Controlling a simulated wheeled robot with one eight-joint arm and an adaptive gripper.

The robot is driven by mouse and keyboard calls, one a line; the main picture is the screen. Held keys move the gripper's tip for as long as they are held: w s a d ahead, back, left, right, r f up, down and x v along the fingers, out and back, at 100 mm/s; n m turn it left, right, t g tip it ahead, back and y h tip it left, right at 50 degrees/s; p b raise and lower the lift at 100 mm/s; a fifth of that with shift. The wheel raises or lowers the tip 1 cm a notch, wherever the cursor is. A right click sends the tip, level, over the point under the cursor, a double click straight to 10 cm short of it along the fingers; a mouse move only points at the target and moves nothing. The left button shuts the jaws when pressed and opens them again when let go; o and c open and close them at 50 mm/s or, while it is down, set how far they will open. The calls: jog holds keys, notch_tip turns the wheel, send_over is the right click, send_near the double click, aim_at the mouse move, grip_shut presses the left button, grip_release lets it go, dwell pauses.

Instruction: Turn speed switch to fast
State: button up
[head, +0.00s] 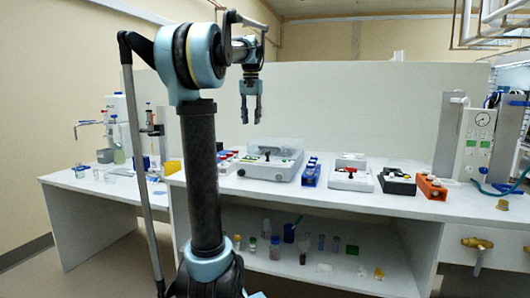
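My gripper (250,121) hangs in the air with its fingers pointing down. A narrow gap shows between the fingertips, and nothing is held. Below it on the bench stands a wide white device (268,171) with a clear raised cover, a small black part and green and red marks on top. To its right is a smaller white box (350,181) with a red and black part on top. Either may carry the speed switch; the labels are too small to read, and I cannot tell the switch or its setting. My gripper touches neither device.
A blue rack (311,172) stands between the two devices. A black block (397,182) and an orange rack (431,187) are to the right. A gauge panel (474,143) stands at far right. Bottles and vials are on the lower shelf (325,272). The bench front is mostly clear.

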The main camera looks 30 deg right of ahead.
notch_tip(320, 180, up, 3)
jog(key=m, duration=0.1)
send_over(268, 154)
jog(key=a, duration=0.1)
jog(key=f, duration=1.7)
jog(key=shift+w+d+f, duration=0.2)
jog(key=shift+w+d, duration=0.15)
grip_shut()
